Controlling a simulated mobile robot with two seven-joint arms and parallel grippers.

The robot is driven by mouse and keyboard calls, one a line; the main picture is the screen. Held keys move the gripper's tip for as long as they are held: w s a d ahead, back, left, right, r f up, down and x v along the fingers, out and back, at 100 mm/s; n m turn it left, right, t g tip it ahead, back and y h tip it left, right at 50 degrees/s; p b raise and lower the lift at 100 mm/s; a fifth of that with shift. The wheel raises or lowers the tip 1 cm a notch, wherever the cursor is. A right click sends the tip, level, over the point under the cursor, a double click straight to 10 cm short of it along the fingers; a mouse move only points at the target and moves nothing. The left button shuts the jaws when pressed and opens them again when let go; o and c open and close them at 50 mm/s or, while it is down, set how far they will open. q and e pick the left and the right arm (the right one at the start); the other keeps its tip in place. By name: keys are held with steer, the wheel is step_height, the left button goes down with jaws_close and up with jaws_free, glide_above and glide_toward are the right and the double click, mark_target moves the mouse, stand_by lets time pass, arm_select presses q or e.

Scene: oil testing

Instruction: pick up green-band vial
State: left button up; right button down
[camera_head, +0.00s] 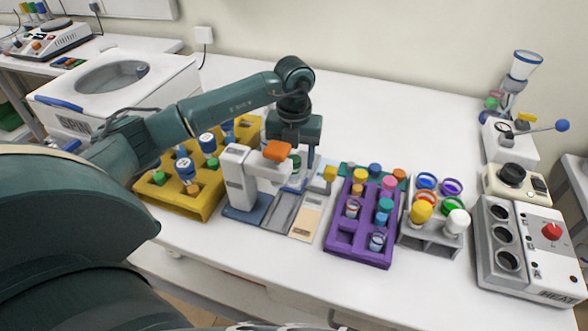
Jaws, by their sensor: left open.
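My left gripper (295,157) points down behind the white device with the orange top, its fingers apart. A small green-topped item (296,161) shows between or just behind the fingers; I cannot tell whether they touch it. Vials with green parts also stand in the yellow rack, one near its front left (158,178) and one further right (213,163). The purple rack holds a vial with a teal-green top (386,205). Bands are too small to tell which is the green-band vial. My right gripper is not in view.
The white device (235,178) stands close in front of the gripper, between the yellow rack (205,208) and purple rack (345,250). A grey rack (428,246) and heater box (525,245) stand right. A centrifuge (105,85) stands left.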

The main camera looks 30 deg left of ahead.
arm_select(q)
steer(key=shift+f, duration=1.35)
steer(key=shift+c, duration=0.5)
steer(key=c, duration=1)
steer(key=shift+r, duration=0.1)
